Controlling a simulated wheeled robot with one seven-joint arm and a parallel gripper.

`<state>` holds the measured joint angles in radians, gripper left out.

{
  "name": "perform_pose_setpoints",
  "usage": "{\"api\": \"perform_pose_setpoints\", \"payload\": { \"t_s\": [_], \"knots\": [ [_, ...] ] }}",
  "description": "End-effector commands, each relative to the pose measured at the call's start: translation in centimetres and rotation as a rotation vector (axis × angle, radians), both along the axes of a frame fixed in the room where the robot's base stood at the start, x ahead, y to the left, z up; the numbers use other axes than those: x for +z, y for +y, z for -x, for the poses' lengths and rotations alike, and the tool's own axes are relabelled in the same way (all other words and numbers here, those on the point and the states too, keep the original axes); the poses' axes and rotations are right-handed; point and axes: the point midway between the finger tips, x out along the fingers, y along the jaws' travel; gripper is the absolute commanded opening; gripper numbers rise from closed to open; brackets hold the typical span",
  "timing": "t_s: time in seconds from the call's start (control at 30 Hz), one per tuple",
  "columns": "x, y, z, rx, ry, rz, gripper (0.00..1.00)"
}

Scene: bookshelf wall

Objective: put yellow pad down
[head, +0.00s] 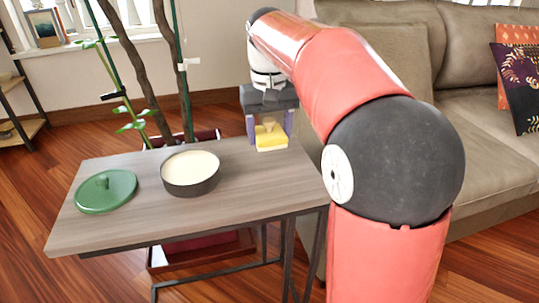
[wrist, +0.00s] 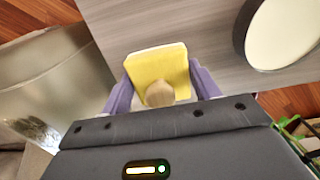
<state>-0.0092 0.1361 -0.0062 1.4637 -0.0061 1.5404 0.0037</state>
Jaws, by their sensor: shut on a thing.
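The yellow pad (wrist: 158,68) sits between the two purple fingers of my gripper (wrist: 162,92) in the wrist view. A small tan rounded knob (wrist: 160,94) shows at the pad's near side. In the head view the yellow pad (head: 270,138) is at the far right corner of the wooden table (head: 240,185), with my gripper (head: 270,122) around it from above. The pad is very low over the tabletop or touching it; I cannot tell which. My gripper is shut on it.
A dark pot with cream contents (head: 190,170) stands mid-table, left of the pad. A green lid (head: 106,190) lies at the table's left end. The table's right front part is bare. A sofa (head: 480,110) is on the right, and a plant (head: 165,70) stands behind the table.

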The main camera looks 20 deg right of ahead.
Motion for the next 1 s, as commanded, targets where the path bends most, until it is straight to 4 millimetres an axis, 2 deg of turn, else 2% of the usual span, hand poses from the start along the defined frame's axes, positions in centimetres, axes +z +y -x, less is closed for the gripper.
{"api": "perform_pose_setpoints", "payload": {
  "t_s": [0.17, 0.43, 0.83, 0.87, 1.0],
  "knots": [
    [-1.3, 0.0, 0.0, 0.000, 0.000, 0.000, 0.43],
    [-5.0, 0.0, 0.0, 0.000, 0.001, 0.000, 0.43],
    [-5.5, 0.0, 0.0, 0.000, 0.000, 0.000, 0.43],
    [-5.4, 0.0, 0.0, 0.000, -0.001, 0.000, 0.65],
    [-5.4, 0.0, 0.0, 0.000, 0.000, 0.000, 0.83]
  ]
}}
